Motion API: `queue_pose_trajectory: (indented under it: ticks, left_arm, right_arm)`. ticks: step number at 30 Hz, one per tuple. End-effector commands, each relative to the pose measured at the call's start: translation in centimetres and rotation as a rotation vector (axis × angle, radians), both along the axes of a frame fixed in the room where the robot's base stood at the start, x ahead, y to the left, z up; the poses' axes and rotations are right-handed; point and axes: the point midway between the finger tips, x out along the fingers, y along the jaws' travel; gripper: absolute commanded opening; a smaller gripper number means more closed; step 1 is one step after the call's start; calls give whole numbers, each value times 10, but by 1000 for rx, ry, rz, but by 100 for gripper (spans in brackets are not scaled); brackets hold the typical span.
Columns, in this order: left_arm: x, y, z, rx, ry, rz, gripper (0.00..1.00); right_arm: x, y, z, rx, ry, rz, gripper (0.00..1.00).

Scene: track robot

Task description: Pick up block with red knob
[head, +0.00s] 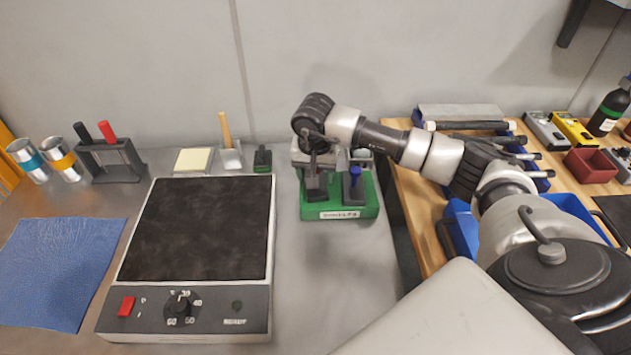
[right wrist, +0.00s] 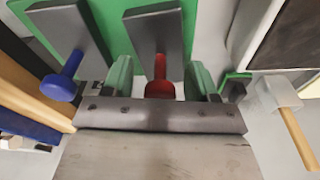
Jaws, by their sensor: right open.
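The block with the red knob (right wrist: 154,35) is a dark grey block on a green stand (head: 340,210), seen in the right wrist view. Its red knob (right wrist: 160,86) lies between the two green fingertips of my right gripper (right wrist: 160,78). In the head view my right gripper (head: 314,160) reaches down over the stand's left part and hides the red knob. A similar block with a blue knob (head: 354,186) stands to its right. My left gripper is not in view.
A hot plate (head: 200,230) with a black top stands left of the stand. A small dark green block (head: 262,158) and a wooden-handled tool (head: 229,150) are behind it. A wooden table (head: 420,225) with a blue bin lies right. Bare metal bench is in front of the stand.

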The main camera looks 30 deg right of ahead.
Motion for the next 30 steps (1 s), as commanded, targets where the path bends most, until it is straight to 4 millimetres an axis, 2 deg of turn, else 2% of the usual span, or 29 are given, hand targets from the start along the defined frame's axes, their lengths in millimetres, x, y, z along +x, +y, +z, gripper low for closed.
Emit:
queue_pose_trajectory:
  ticks: [2,13,25,30]
  left_arm:
    - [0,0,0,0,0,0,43]
    - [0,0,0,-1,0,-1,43]
    - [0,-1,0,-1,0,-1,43]
    - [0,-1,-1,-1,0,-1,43]
  right_arm:
    - [0,0,0,0,0,0,59]
    - [0,0,0,0,0,0,2]
    - [1,0,3,0,-3,-1,0]
    - [1,-1,12,-1,-4,-1,0]
